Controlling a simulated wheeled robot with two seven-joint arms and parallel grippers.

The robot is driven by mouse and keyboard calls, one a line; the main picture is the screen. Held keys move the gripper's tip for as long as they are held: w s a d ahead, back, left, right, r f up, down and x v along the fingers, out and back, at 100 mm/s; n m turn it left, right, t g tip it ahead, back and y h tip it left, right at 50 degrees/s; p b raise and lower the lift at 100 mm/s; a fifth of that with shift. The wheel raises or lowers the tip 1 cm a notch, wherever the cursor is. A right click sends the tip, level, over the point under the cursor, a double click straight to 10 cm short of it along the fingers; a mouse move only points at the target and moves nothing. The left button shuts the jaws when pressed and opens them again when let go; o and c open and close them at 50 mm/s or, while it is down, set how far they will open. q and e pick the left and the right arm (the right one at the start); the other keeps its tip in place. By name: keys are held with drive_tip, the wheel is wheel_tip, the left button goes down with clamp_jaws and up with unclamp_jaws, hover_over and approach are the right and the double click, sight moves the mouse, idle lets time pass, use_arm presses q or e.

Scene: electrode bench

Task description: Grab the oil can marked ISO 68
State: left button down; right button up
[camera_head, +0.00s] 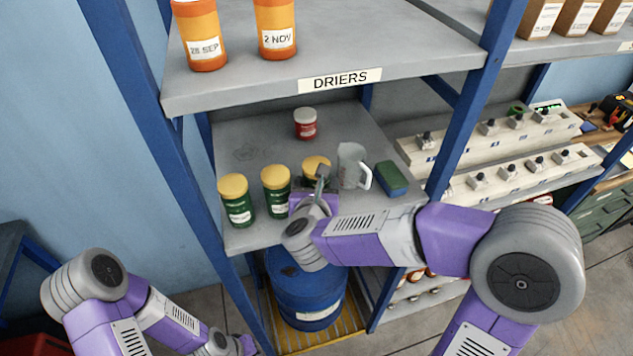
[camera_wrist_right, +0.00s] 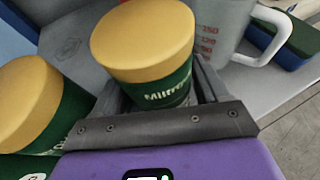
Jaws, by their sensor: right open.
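Three green cans with yellow lids stand in a row on the middle shelf: a left can (camera_head: 237,203), a middle can (camera_head: 276,193) and a right can (camera_head: 316,163). My right gripper (camera_head: 318,183) is at the right can and hides most of it. In the right wrist view this can (camera_wrist_right: 145,45) stands between the open fingers, with part of a word, "Mirror", on its label. A second can (camera_wrist_right: 30,100) is to the left, outside the fingers. I cannot read ISO 68 on any can. My left gripper (camera_head: 238,345) is low at the bottom edge, far from the shelf.
A measuring jug (camera_head: 350,165) stands close to the right of the right can, with a green and blue sponge (camera_head: 391,179) beyond it. A red jar (camera_head: 305,124) stands behind. The upper shelf (camera_head: 350,60), labelled DRIERS, is overhead. A blue post (camera_head: 470,100) is at right.

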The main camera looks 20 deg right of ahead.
drive_tip(key=shift+r, duration=0.1)
drive_tip(key=c, duration=1.1)
